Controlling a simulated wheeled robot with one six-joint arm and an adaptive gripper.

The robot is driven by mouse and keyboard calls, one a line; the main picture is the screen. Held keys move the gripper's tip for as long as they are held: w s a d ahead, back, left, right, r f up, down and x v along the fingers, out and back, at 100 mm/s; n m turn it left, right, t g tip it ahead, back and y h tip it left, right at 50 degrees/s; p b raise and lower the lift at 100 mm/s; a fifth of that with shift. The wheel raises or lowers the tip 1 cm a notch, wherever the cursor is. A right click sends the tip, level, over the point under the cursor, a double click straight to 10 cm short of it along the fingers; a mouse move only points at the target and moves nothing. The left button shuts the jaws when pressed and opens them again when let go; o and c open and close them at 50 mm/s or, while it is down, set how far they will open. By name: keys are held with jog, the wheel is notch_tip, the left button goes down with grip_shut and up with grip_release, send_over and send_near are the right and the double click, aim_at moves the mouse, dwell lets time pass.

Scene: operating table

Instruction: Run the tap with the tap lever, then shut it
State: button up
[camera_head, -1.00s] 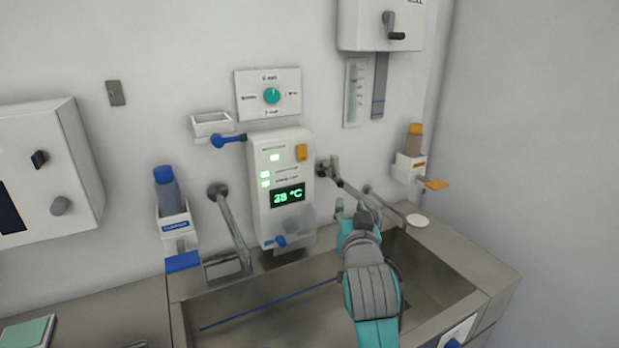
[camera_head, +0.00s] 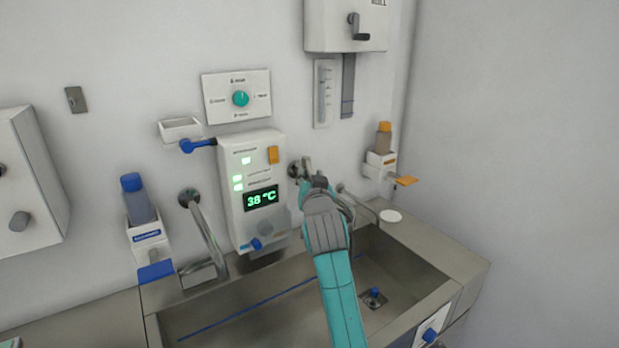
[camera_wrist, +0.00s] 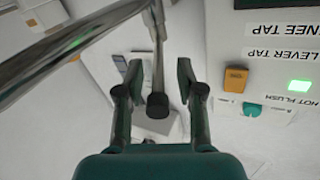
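The tap lever is a thin metal bar with a black knob (camera_wrist: 157,106), seen in the wrist view between my two fingers. My gripper (camera_wrist: 159,72) is open around the lever, with a gap visible on both sides. In the head view my gripper (camera_head: 312,184) is at the wall mount of the right-hand tap and hides most of the lever. The tap's metal spout (camera_wrist: 75,48) crosses the upper left of the wrist view. No water stream shows.
The control panel (camera_head: 254,175) beside the tap reads 38 °C with green lights lit. The steel basin (camera_head: 235,312) below has a blue-knobbed drain (camera_head: 374,297). Another tap (camera_head: 205,235) is left of the panel. An orange-capped bottle (camera_head: 384,137) hangs at right.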

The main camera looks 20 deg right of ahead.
jog(key=shift+w, duration=0.25)
jog(key=shift+d, duration=0.1)
grip_shut()
jog(key=shift+d+n+y, duration=1)
jog(key=shift+n+y, duration=0.05)
jog(key=shift+y, duration=0.6)
jog(key=shift+d+n+y, duration=1)
jog(key=shift+n+y, duration=0.05)
jog(key=shift+y, duration=0.6)
